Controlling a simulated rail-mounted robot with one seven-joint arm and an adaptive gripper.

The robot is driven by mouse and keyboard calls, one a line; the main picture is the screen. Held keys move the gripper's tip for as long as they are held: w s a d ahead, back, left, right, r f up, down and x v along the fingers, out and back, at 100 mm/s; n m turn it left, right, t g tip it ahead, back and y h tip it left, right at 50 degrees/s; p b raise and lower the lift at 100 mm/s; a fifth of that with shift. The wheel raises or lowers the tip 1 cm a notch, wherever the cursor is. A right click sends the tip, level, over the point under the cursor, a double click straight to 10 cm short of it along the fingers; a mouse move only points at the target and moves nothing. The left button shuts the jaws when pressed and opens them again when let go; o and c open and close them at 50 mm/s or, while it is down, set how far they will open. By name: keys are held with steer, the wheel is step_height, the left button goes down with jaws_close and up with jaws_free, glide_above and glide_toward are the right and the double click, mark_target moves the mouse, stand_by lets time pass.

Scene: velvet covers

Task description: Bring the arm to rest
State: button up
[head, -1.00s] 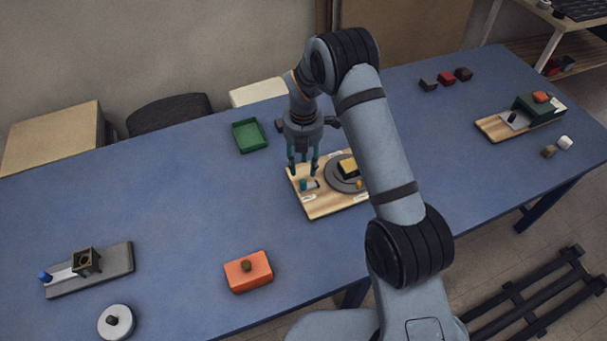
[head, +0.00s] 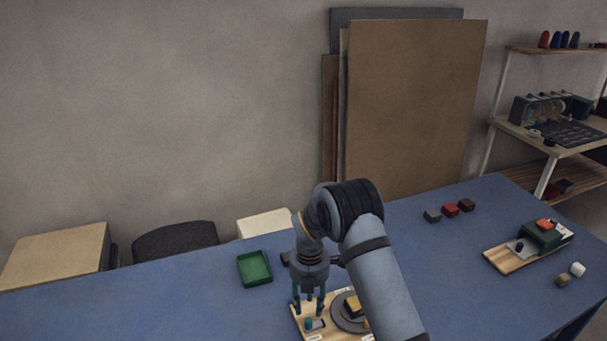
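My gripper (head: 309,307) points down at the left part of a wooden board (head: 297,321), its two teal fingers apart with nothing seen between them. A small teal piece (head: 308,323) stands on the board just below the fingertips; I cannot tell whether they touch it. A grey round disc (head: 341,318) on the same board carries a yellow and black block (head: 353,305). My arm hides the board's right side, and the picture's lower edge cuts off its front.
A green tray (head: 254,268) lies left of my gripper on the blue table (head: 170,305). Three small dark and red blocks (head: 450,210) sit at the back right. A second wooden board (head: 510,260) holds a green box (head: 545,234). Tall panels (head: 415,110) lean on the wall behind.

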mark_target(310, 320)
step_height(310, 320, down, 8)
steer(key=shift+f, duration=0.1)
steer(key=shift+w+d, duration=0.1)
steer(key=shift+d, duration=0.1)
stand_by(0.3)
